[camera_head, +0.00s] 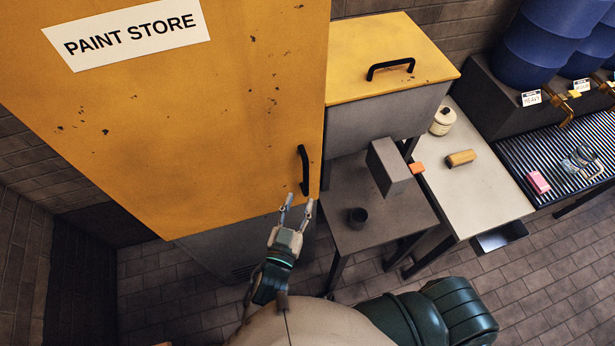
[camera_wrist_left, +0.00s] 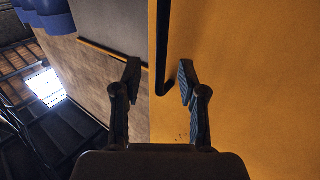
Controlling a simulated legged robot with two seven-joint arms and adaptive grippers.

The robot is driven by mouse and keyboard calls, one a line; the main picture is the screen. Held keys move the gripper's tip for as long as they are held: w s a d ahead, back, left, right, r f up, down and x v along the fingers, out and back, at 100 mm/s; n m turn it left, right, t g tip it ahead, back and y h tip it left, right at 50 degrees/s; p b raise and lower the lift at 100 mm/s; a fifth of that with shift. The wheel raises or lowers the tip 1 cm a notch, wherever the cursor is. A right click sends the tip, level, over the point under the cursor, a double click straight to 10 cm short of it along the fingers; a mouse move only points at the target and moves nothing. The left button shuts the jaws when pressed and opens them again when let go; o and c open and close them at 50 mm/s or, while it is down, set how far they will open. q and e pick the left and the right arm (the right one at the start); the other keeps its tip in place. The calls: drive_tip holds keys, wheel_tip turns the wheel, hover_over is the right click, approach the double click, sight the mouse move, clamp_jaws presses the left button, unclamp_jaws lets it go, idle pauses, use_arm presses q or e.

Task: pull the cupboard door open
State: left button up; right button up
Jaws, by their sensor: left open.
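The yellow cupboard door (camera_head: 220,120), marked "PAINT STORE", fills the upper left of the head view and looks shut. Its black upright bar handle (camera_head: 304,172) is near the door's right edge. My left gripper (camera_head: 298,202) is open and empty, just below the handle in the head view. In the left wrist view the door (camera_wrist_left: 250,80) fills the right side, and the handle (camera_wrist_left: 162,50) runs down between the fingers of my left gripper (camera_wrist_left: 158,80). Neither finger clearly touches it. My right gripper is not in view.
A pale bench (camera_head: 490,205) and blue drums (camera_head: 560,35) are farther right. Brick floor (camera_head: 170,290) lies below the cupboard.

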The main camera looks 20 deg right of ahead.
sight(305, 182)
use_arm(q)
drive_tip(key=x, duration=0.6)
drive_tip(key=shift+w+a+p, duration=0.1)
drive_tip(key=shift+w+p, duration=0.2)
drive_tip(key=shift+w+d, duration=0.35)
drive_tip(key=shift+w, duration=0.15)
drive_tip(key=shift+d, duration=0.15)
clamp_jaws()
